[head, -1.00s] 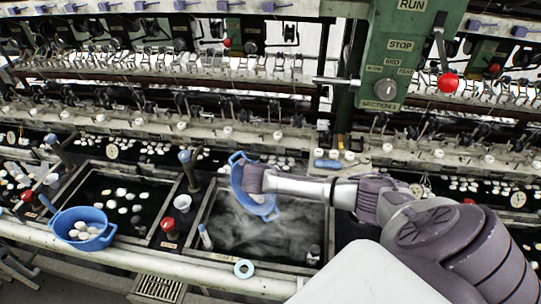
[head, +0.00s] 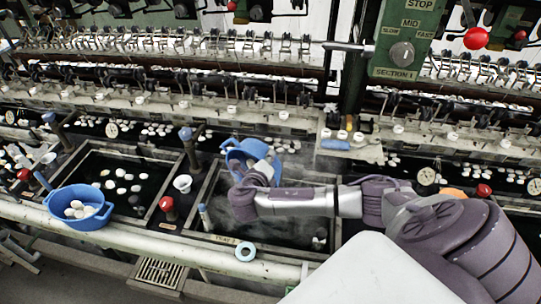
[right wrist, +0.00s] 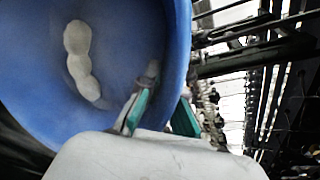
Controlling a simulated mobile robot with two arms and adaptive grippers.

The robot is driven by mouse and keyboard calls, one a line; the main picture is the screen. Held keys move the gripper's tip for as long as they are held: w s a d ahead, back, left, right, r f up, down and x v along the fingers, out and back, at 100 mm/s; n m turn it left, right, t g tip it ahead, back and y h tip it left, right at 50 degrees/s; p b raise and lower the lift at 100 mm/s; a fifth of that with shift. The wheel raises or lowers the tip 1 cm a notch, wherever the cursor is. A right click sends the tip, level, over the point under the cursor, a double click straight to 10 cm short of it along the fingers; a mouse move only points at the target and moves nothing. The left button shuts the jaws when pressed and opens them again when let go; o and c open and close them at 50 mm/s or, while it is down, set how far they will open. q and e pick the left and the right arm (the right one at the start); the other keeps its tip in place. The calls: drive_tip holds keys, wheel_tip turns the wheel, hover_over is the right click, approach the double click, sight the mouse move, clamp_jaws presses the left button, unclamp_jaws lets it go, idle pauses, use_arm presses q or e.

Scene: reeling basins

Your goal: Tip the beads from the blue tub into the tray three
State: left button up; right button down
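My right gripper (right wrist: 160,112) is shut on the wall of a blue tub (right wrist: 40,60), one finger inside and one outside. In the head view the tub (head: 234,157) is held tilted above the far part of a steaming dark basin (head: 226,240), whose front label seems to read tray 3. Pale rounded beads (right wrist: 80,62) lie in a row inside the tub in the right wrist view. In the head view my wrist (head: 250,195) hides part of the tub and basin. My left gripper is not in view.
A second blue tub (head: 62,198) with white pieces sits at the left on the front edge. Another basin (head: 92,150) holds floating white pieces. Reeling machinery fills the back.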

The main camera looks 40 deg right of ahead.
drive_tip(key=s+a+r+t+h, duration=0.2)
drive_tip(key=s+a+t+h, duration=0.1)
drive_tip(key=a+h, duration=0.1)
drive_tip(key=shift+a+r, duration=0.15)
drive_tip(key=shift+a, duration=0.3)
idle(1.3)
